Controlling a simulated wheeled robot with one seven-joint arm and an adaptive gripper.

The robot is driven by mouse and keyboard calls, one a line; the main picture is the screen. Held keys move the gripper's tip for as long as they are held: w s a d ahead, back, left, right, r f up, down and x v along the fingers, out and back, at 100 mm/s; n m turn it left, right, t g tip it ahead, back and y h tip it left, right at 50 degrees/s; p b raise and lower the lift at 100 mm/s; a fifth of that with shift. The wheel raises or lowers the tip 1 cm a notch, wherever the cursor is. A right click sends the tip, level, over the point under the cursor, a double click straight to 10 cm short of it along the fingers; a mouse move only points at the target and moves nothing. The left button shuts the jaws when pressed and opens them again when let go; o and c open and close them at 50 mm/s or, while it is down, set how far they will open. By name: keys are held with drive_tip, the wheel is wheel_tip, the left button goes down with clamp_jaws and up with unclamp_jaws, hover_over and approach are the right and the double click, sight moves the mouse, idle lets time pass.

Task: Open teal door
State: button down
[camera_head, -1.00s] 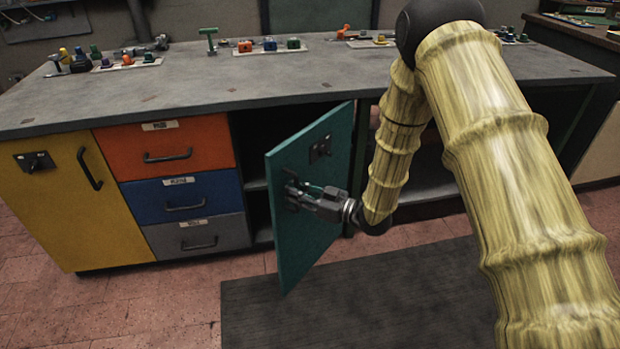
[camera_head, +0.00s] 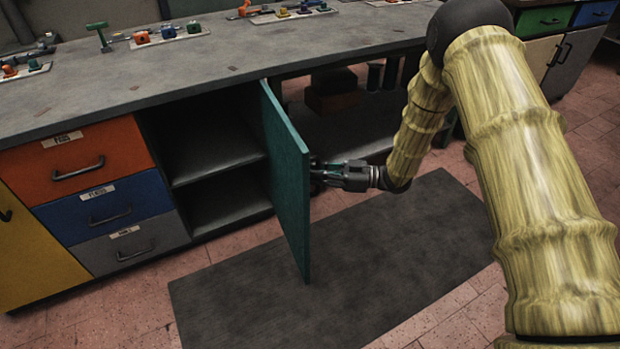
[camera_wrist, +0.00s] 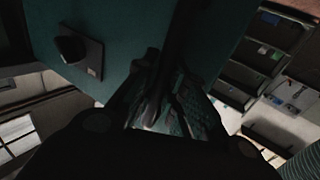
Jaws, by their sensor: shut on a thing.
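The teal door (camera_head: 288,180) stands wide open, sticking out from the front of the workbench. The open cabinet (camera_head: 215,172) behind it shows dark inside with a shelf. My gripper (camera_head: 322,172) is at the door's right face, shut on the door's handle. In the wrist view the teal door (camera_wrist: 115,25) fills the upper middle, and my gripper (camera_wrist: 155,85) closes around the dark handle. The exact grip is dark and partly hidden by the fingers. A dark latch or knob plate (camera_wrist: 78,50) sits on the door beside it.
Orange (camera_head: 78,155), blue (camera_head: 105,205) and grey (camera_head: 132,245) drawers are left of the cabinet. The grey worktop (camera_head: 190,75) carries small parts at the back. A dark mat (camera_head: 400,240) covers the floor below the door. An open bay (camera_head: 340,115) lies right of the door.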

drive_tip(key=w+d, duration=0.3)
drive_tip(key=d, duration=0.2)
drive_tip(key=shift+w, duration=0.2)
drive_tip(key=c, duration=1.5)
unclamp_jaws()
drive_tip(key=shift+d, duration=0.1)
drive_tip(key=shift+o, duration=0.2)
drive_tip(key=d, duration=1.2)
drive_tip(key=shift+s, duration=0.35)
drive_tip(key=shift+f, duration=0.1)
